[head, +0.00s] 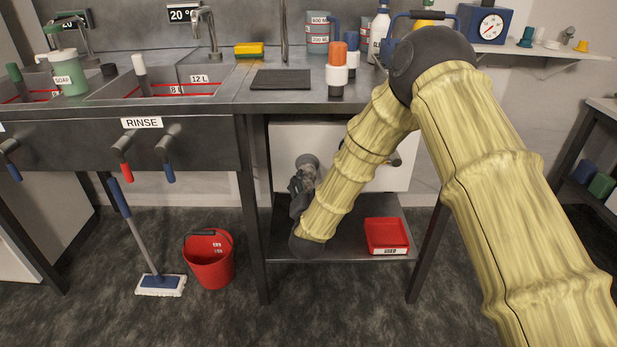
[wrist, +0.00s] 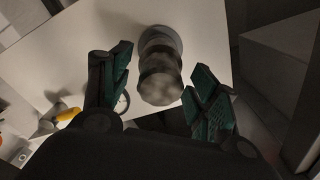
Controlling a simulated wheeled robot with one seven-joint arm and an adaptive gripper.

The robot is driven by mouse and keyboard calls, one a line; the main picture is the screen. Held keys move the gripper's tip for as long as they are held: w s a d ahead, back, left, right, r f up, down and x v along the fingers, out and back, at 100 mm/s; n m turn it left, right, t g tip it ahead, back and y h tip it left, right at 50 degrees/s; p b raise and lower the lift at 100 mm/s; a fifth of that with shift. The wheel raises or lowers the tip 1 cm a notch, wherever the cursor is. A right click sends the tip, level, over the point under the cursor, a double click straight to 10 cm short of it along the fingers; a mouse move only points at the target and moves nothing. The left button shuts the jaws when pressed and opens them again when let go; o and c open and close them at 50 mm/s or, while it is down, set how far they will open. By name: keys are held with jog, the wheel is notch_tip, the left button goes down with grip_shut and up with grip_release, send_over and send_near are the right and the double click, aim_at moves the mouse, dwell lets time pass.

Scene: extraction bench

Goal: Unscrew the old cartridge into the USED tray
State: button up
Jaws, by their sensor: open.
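The old cartridge looks like a grey cylinder (wrist: 160,78) with a rounded end, sticking out from a white panel (wrist: 75,60) in the wrist view. In the head view its grey round mount (head: 308,162) shows on the white panel under the bench, partly hidden by my gripper. My gripper (wrist: 160,66) is open, with one dark green-padded finger on each side of the cylinder and gaps showing. In the head view my gripper (head: 299,190) is in front of the panel's left part. The red USED tray (head: 387,250) is on the lower shelf, right of my gripper, and looks empty.
The lower shelf (head: 345,242) is bare between my wrist and the tray. A dark valve-like fitting (head: 395,159) is on the panel's right. An orange-and-white cartridge (head: 336,78) stands on the bench above. A red bucket (head: 209,262) and a mop (head: 160,284) are on the floor left.

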jog(key=shift+w, duration=0.1)
dwell(0.3)
jog(key=m, duration=0.2)
jog(key=shift+d+f+m+b, duration=0.1)
jog(key=shift+f+m+b, duration=0.05)
jog(key=shift+m+b, duration=0.2)
jog(key=m+b, duration=0.2)
jog(key=m, duration=0.3)
jog(key=m+b, duration=0.3)
jog(key=m, duration=0.2)
jog(key=shift+f+m, duration=0.15)
jog(key=shift+m, duration=0.2)
jog(key=shift+r+m+b, duration=0.25)
jog(key=shift+m+b, duration=0.05)
jog(key=shift+m, duration=0.5)
jog(key=shift+c, duration=0.2)
